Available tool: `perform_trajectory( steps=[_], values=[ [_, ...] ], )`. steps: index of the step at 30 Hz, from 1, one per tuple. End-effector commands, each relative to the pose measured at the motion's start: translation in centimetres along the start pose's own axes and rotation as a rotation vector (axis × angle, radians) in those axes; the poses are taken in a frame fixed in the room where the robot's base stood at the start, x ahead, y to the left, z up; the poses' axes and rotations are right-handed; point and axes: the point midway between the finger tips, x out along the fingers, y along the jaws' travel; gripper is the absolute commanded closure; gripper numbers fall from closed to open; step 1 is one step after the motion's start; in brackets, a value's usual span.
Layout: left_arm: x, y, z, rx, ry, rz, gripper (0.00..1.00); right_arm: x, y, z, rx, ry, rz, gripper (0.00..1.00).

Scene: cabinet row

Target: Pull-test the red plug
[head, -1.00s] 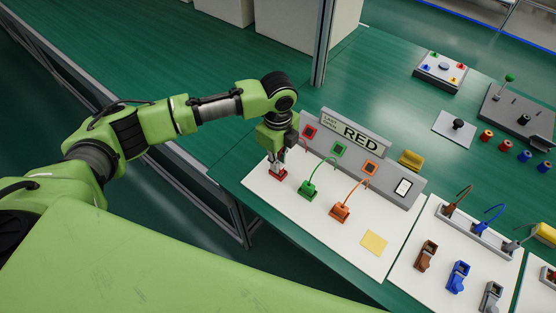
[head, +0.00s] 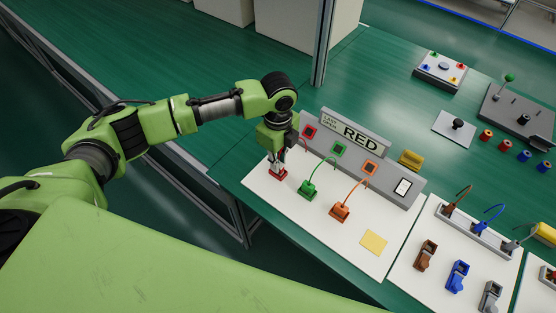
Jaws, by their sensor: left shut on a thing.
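The red plug (head: 278,175) is at the left end of the white board (head: 316,232), low on its surface. My left gripper (head: 276,164) reaches down over it and is shut on it; the fingers hide part of the plug. A grey panel with a sign (head: 360,137) reading "RED" stands behind, with a red-framed socket (head: 310,132) at its left. A green plug (head: 307,188) and an orange plug (head: 340,211) stand to the right with cords to the panel. My right gripper is not in view.
A yellow note (head: 374,241) lies on the board's front right. A second board to the right holds brown, blue and grey plugs (head: 458,276). A yellow block (head: 410,159) sits behind the panel. A metal post (head: 322,45) rises behind my left arm.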

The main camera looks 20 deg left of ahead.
Motion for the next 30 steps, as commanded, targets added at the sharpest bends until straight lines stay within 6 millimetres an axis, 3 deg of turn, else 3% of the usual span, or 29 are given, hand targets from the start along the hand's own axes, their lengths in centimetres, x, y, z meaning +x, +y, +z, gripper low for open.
perform_trajectory(
  steps=[30],
  values=[
    [0.31, -0.03, -0.04, 0.000, 0.001, -0.001, 1.00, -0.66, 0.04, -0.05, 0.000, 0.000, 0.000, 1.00]
  ],
)
